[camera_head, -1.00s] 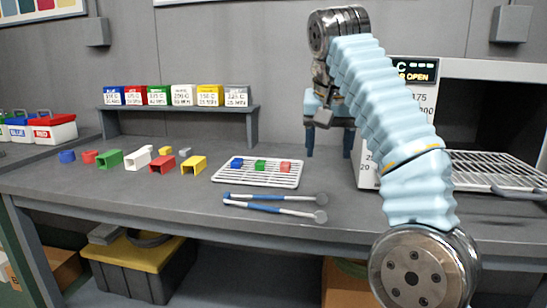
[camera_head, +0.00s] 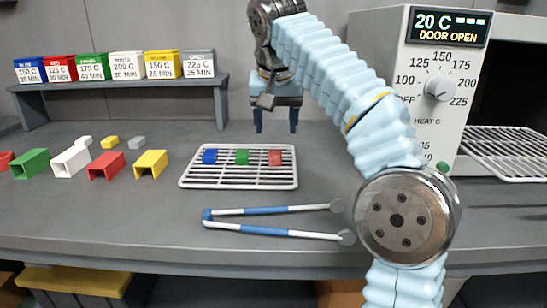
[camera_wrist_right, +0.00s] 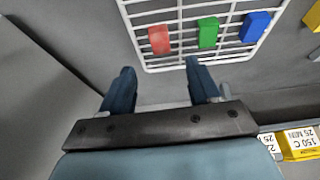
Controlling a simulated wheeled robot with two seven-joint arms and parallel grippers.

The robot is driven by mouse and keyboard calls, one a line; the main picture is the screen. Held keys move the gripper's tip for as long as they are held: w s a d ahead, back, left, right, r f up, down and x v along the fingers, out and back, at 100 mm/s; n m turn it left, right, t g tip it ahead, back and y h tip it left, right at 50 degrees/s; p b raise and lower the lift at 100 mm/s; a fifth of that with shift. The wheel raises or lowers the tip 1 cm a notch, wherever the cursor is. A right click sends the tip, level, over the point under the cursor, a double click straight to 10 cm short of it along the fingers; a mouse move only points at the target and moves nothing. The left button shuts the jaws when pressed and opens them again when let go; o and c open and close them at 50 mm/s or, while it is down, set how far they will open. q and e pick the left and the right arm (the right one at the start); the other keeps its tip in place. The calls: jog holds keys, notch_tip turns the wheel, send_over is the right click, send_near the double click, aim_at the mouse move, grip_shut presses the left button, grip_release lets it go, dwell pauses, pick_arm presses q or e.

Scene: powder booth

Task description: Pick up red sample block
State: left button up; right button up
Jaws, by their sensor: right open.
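The red sample block (camera_head: 275,157) lies on the white wire rack on the bench, at the right of a row of blocks. It also shows in the right wrist view (camera_wrist_right: 159,39). A green block (camera_head: 242,157) and a blue block (camera_head: 210,156) lie on the same rack to its left. My right gripper (camera_head: 276,128) is open and empty, with its fingers pointing down above and behind the rack. In the right wrist view its fingertips (camera_wrist_right: 158,66) lie just short of the rack's edge, near the red block. My left gripper is not in view.
The white wire rack (camera_head: 240,184) carries the blocks. Blue-and-white tongs (camera_head: 270,210) lie in front of it. Coloured hollow pieces, such as a yellow one (camera_head: 151,164), stand to the left. An oven (camera_head: 424,85) with its door open stands right. Labelled boxes (camera_head: 93,67) line a shelf behind.

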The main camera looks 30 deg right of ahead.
aim_at(275, 153)
jog(key=shift+b+x, duration=0.35)
jog(key=shift+x, duration=0.7)
jog(key=b+x, duration=0.1)
jog(key=x, duration=0.5)
jog(key=shift+f+b, duration=0.25)
jog(key=shift+b, duration=0.1)
jog(key=shift+c, duration=0.3)
grip_shut()
jog(key=shift+a+r, duration=0.1)
jog(key=shift+r, duration=0.1)
